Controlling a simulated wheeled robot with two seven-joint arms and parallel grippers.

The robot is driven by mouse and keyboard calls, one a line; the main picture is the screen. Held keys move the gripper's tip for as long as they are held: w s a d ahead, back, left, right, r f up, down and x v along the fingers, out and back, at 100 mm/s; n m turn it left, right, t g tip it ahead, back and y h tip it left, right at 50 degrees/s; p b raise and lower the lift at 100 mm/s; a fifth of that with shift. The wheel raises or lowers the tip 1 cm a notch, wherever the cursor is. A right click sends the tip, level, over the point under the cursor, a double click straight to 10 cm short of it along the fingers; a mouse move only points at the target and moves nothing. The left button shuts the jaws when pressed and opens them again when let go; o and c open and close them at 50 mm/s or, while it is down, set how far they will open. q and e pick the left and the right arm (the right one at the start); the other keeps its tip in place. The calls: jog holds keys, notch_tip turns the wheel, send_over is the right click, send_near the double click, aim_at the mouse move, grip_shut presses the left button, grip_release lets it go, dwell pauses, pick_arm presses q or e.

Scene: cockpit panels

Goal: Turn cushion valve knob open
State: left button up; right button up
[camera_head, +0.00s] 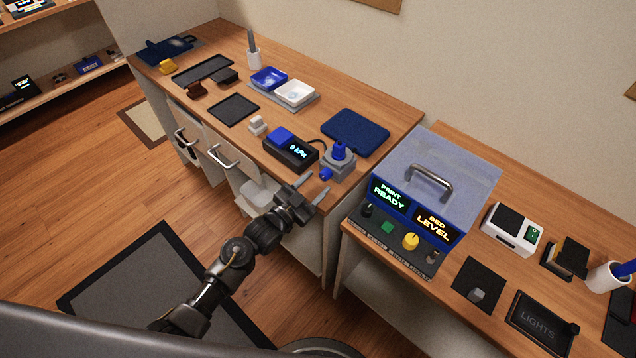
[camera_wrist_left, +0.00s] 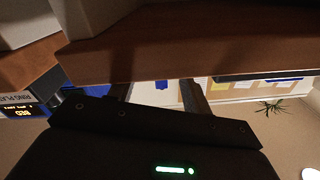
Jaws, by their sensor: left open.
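A grey valve body (camera_head: 338,165) stands at the front right corner of the left wooden desk. It has a blue knob (camera_head: 339,149) on top and a smaller blue part (camera_head: 326,174) on its front side. A dark gauge box (camera_head: 291,150) reading "0 kPa" stands left of it, with a cable between them. A flat navy cushion (camera_head: 355,132) lies behind. My left gripper (camera_head: 312,189) is open and empty, just in front of the desk edge, below and apart from the valve. In the left wrist view, my fingers (camera_wrist_left: 160,98) are at the wooden desk edge (camera_wrist_left: 180,50).
A blue control box (camera_head: 430,180) with a handle stands on the right desk, near the gripper's right. A gap separates the desks.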

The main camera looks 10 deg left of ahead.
pick_arm(q)
jog(key=b+v, duration=0.1)
jog(key=v, duration=0.8)
jog(key=shift+s, duration=0.15)
jog(key=shift+c, duration=0.7)
jog(key=shift+w+r+m+g+h+p, duration=0.25)
jog(key=shift+r+p, duration=0.15)
jog(key=shift+r, duration=0.1)
jog(key=shift+w+r+m+g+h+p, duration=0.15)
jog(key=shift+w+r+m+p, duration=0.1)
jog(key=shift+r+p, duration=0.15)
jog(key=shift+c, duration=0.6)
jog(key=w+d+n, duration=0.2)
jog(key=n, duration=0.1)
jog(key=w+d+f+n+p, duration=0.1)
jog(key=w+d+n, duration=0.1)
jog(key=w+n, duration=0.1)
jog(key=w+d+n+p, duration=0.1)
jog(key=w+d+n, duration=0.1)
jog(key=w+n, duration=0.1)
jog(key=shift+w+f, duration=0.15)
jog(key=shift+w, duration=0.1)
jog(key=shift+c, duration=0.3)
